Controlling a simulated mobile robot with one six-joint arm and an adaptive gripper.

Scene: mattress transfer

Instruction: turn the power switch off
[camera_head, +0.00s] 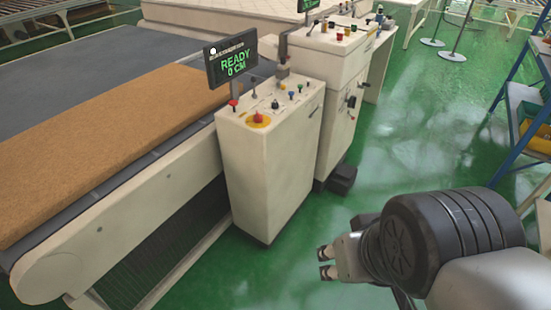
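A white control cabinet (262,165) stands in the middle, with a sloped panel on top. The panel carries a red mushroom button on a yellow disc (258,119), a black knob (275,104) and several small coloured buttons and levers. A dark switch (351,102) sits on the right side of the second cabinet behind. I cannot tell for sure which control is the power switch. A screen (231,61) above the panel reads "READY 0 CM" in green. My gripper (325,262) is at the lower right, open and empty, apart from the cabinets.
A conveyor with a brown mattress (110,140) fills the left. The second cabinet (328,60) adjoins the first, with a dark block (342,179) at its foot. A blue shelf rack (520,105) stands at the right. Green floor (425,150) is clear between.

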